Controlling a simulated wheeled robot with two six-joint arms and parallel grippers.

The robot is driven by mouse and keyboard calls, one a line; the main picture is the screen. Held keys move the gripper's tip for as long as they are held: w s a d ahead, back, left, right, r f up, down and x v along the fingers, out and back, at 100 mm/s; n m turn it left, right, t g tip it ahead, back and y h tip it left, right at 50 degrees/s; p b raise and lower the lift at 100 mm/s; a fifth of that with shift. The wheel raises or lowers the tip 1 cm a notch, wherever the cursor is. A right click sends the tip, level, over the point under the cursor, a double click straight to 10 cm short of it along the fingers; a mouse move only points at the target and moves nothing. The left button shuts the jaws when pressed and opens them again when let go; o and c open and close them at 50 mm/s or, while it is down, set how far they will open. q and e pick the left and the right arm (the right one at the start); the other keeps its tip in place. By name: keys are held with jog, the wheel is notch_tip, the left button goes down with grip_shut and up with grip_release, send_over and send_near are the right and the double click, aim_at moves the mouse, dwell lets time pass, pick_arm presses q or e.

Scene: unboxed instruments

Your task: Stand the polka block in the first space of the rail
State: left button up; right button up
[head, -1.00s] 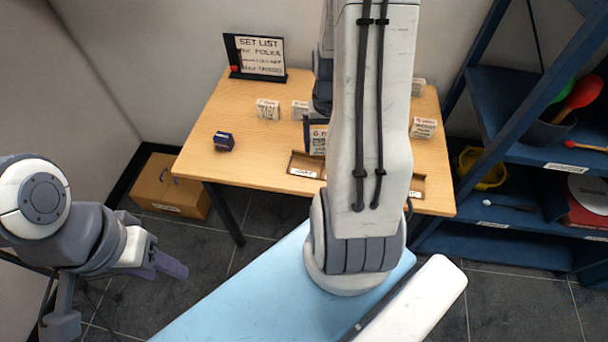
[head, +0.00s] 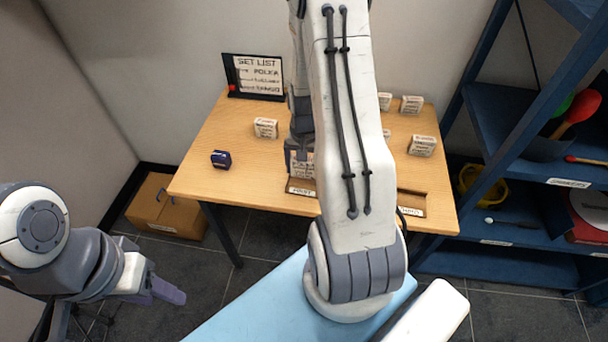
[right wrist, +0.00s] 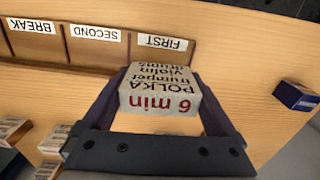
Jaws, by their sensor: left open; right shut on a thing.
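The polka block (right wrist: 160,90), white with "6 min POLKA" lettering, is between the fingers of my right gripper (right wrist: 162,82), which is shut on it. In the head view the block (head: 302,168) shows partly below my right gripper, by the rail's first space. The wooden rail (right wrist: 90,68) has labels FIRST, SECOND and BREAK; in the head view my right arm hides its middle. In the wrist view the block overlaps the edge of the FIRST space. I cannot tell whether it touches the rail's floor. My left gripper (head: 168,290) is open and empty, off the table's left side.
The set list board (head: 256,78) stands at the table's back left. A dark blue block (head: 221,159) lies at the left. Other white blocks stand on the table, including one at the back left (head: 265,128) and one at the right (head: 422,146). Blue shelves (head: 515,150) stand at the right.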

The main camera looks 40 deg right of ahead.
aim_at(305, 176)
jog(key=shift+f, duration=1.9)
jog(key=shift+f, duration=0.2)
jog(key=o, duration=1)
jog(key=shift+o, duration=0.2)
notch_tip(305, 176, up, 12)
jog(key=shift+r, duration=0.25)
jog(key=s+a+r+n, duration=0.2)
jog(key=a+r+n, duration=0.25)
jog(key=a, duration=0.65)
jog(key=s+a+r+n, duration=0.1)
jog(key=a+r+n, duration=0.3)
jog(key=a, duration=0.6)
jog(key=s+a+r+n+y, duration=0.1)
jog(key=s+a+r+n, duration=0.1)
jog(key=s+a+n, duration=0.7)
jog(key=s+a, duration=0.1)
jog(key=s, duration=0.3)
jog(key=shift+s+r, duration=0.2)
